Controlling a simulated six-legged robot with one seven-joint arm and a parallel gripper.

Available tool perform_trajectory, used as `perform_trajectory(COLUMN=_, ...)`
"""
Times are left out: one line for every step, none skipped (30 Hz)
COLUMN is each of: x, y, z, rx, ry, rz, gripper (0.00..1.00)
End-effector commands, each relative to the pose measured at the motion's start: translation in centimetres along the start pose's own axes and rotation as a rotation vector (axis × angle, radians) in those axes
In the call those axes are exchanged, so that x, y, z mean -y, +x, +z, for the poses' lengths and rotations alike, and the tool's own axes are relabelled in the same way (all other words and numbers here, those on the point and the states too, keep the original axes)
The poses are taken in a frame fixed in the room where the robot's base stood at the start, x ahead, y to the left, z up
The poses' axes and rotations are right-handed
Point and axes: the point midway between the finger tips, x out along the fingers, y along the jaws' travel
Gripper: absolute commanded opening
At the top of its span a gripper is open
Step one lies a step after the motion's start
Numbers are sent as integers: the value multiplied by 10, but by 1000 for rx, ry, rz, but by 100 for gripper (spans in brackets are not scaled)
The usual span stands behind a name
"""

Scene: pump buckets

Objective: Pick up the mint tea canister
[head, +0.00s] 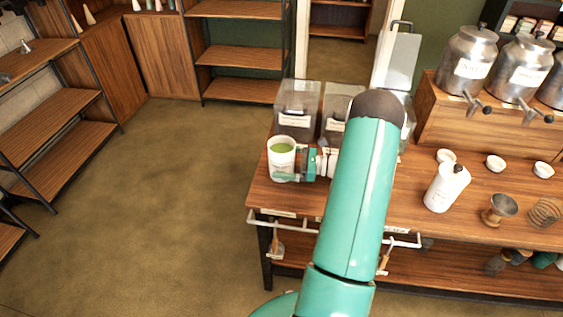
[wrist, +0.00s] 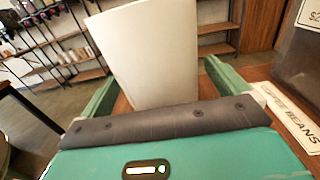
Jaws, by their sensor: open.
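The mint tea canister appears to be the white cylinder with a green top (head: 282,160), upright at the left end of the wooden table. No label on it can be read. In the wrist view its plain white wall (wrist: 150,55) stands between my two green fingers. My gripper (head: 296,168) reaches it from the right, low on its side, with one finger across its near side. The jaws are open around the canister; in the wrist view there is a gap at the right finger. The far finger is hidden in the head view.
Clear bins with dark contents (head: 297,105) stand just behind the canister; a coffee beans label (wrist: 290,118) shows close at right. A white bottle (head: 446,187), small bowls and metal canisters (head: 470,58) are further right. Open floor (head: 150,200) lies left.

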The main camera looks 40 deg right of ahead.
Motion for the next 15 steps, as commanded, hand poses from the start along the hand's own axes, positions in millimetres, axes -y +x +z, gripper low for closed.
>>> perform_trajectory(x=0, y=6, z=0, rx=0, ry=0, rz=2, gripper=99)
perform_trajectory(x=0, y=8, z=0, rx=0, ry=0, rz=2, gripper=99)
perform_trajectory(x=0, y=10, z=0, rx=0, ry=0, rz=1, gripper=99)
perform_trajectory(x=0, y=10, z=0, rx=0, ry=0, rz=0, gripper=99)
perform_trajectory(x=0, y=10, z=0, rx=0, ry=0, rz=0, gripper=99)
perform_trajectory(x=0, y=10, z=0, rx=0, ry=0, rz=-1, gripper=99)
perform_trajectory(x=0, y=10, z=0, rx=0, ry=0, rz=0, gripper=99)
perform_trajectory(x=0, y=10, z=0, rx=0, ry=0, rz=0, gripper=99)
perform_trajectory(x=0, y=10, z=0, rx=0, ry=0, rz=0, gripper=97)
perform_trajectory(x=0, y=10, z=0, rx=0, ry=0, rz=0, gripper=91)
perform_trajectory(x=0, y=10, z=0, rx=0, ry=0, rz=0, gripper=85)
perform_trajectory(x=0, y=10, z=0, rx=0, ry=0, rz=0, gripper=77)
perform_trajectory(x=0, y=10, z=0, rx=0, ry=0, rz=0, gripper=72)
perform_trajectory(x=0, y=10, z=0, rx=0, ry=0, rz=0, gripper=66)
perform_trajectory(x=0, y=10, z=0, rx=0, ry=0, rz=0, gripper=58)
